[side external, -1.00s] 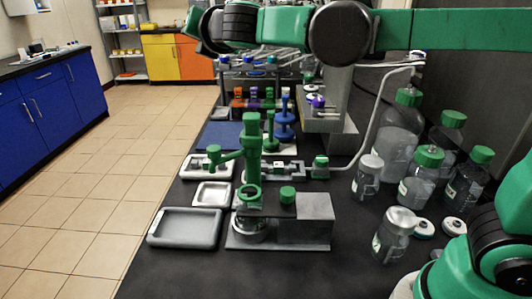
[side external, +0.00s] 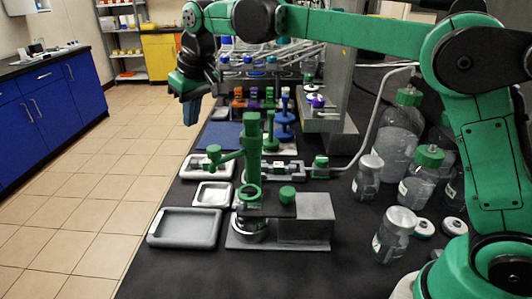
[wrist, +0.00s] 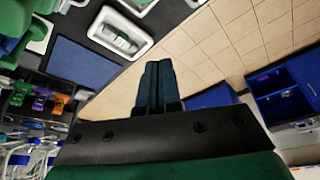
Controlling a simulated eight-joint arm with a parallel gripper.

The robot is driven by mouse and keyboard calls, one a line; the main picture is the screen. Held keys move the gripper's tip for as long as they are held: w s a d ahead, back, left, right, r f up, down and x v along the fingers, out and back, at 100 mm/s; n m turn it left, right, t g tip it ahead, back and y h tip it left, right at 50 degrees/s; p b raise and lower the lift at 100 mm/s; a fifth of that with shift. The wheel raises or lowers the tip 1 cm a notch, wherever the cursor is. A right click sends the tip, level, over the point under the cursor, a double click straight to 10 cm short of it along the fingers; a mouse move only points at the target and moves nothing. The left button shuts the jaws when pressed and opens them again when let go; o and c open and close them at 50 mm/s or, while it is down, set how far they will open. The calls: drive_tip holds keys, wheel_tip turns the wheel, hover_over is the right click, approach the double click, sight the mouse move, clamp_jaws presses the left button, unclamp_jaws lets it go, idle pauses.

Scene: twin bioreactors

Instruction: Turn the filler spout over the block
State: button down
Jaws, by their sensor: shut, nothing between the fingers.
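A green upright post (side external: 253,150) stands on the bench in the side external view. A green side arm, which looks like the filler spout (side external: 228,156), juts from it to the left, its end above a white tray (side external: 187,175). A grey metal block (side external: 313,207) sits right of the post's foot on a flat base plate; I cannot tell whether it is the task's block. The spout does not point toward it. My gripper (side external: 190,112) is shut and empty, hanging past the bench's left edge, well behind and left of the spout. Its closed blue fingers show in the wrist view (wrist: 158,72).
Grey trays (side external: 185,242) line the bench's left front. A blue mat (side external: 216,136) and coloured tube holders lie farther back. Glass bottles with green caps (side external: 400,130) and a curved pipe (side external: 376,125) crowd the right. The tiled floor on the left is open.

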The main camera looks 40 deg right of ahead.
sight(208, 150)
drive_tip(key=shift+s+d+f, duration=0.1)
drive_tip(key=shift+s+f, duration=0.3)
drive_tip(key=shift+f, duration=0.35)
drive_tip(key=shift+s+d+f, duration=0.1)
drive_tip(key=shift+s+f, duration=0.3)
drive_tip(key=shift+f, duration=0.35)
drive_tip(key=shift+s+d+f, duration=0.1)
drive_tip(key=shift+s+f, duration=0.3)
drive_tip(key=shift+f, duration=0.35)
drive_tip(key=shift+s+a+n, duration=0.2)
drive_tip(key=shift+s+n, duration=0.25)
drive_tip(key=shift+n, duration=0.05)
drive_tip(key=shift+s+a+n+y, duration=0.1)
drive_tip(key=shift+s+n+y, duration=0.4)
drive_tip(key=shift+n, duration=0.3)
drive_tip(key=shift+s+d+n+g+y, duration=0.25)
drive_tip(key=shift+s+n+g, duration=0.05)
drive_tip(key=shift+s+n, duration=0.8)
drive_tip(key=shift+s+d+n+g+y, duration=0.2)
drive_tip(key=shift+s+d+n+g, duration=0.1)
drive_tip(key=shift+s+n, duration=0.75)
drive_tip(key=shift+s+d+n+g+y, duration=0.2)
drive_tip(key=shift+s+n+g+y, duration=0.1)
drive_tip(key=shift+s+n, duration=0.75)
